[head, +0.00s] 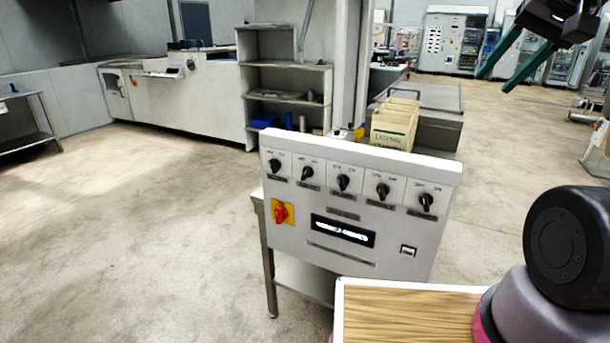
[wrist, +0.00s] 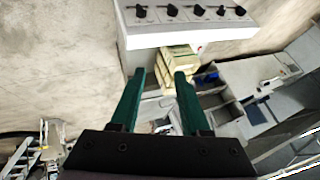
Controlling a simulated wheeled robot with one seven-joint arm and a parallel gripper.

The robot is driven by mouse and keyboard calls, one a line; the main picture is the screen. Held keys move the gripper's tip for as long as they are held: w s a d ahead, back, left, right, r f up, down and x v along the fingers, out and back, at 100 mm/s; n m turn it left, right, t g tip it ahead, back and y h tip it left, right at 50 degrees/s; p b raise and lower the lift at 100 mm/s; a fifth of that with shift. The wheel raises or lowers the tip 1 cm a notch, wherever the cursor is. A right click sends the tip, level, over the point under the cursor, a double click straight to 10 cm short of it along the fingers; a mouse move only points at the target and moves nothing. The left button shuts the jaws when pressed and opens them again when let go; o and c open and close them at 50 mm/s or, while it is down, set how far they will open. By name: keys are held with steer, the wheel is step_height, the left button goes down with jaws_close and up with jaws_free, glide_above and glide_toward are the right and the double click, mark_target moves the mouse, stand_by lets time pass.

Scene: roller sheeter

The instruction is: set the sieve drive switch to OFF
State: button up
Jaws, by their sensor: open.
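A white control panel (head: 350,218) stands in front of me, with a row of several black rotary switches, such as the middle one (head: 343,183). Small labels sit under the switches, but I cannot read them, so I cannot tell which one is the sieve drive switch or its setting. My gripper (head: 494,82) has green fingers and is open and empty. It is up at the top right, well away from the panel. In the wrist view my gripper (wrist: 159,72) is also open, and the panel (wrist: 180,34) shows at the top edge beyond the fingertips.
A red rotary switch on a yellow plate (head: 282,212) and a lit display (head: 343,231) are on the panel face. A wooden-topped surface (head: 408,312) is in front. Shelves (head: 287,80) stand behind; the floor at left is clear.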

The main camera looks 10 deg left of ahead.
steer(key=w+a+f+g+y, duration=0.1)
steer(key=w+a+f, duration=0.2)
steer(key=w+a, duration=0.45)
glide_toward(306, 172)
steer(key=shift+m+h, duration=0.4)
steer(key=x, duration=0.9)
steer(key=shift+w+a+f, duration=0.25)
steer(key=shift+a, duration=0.15)
jaws_close()
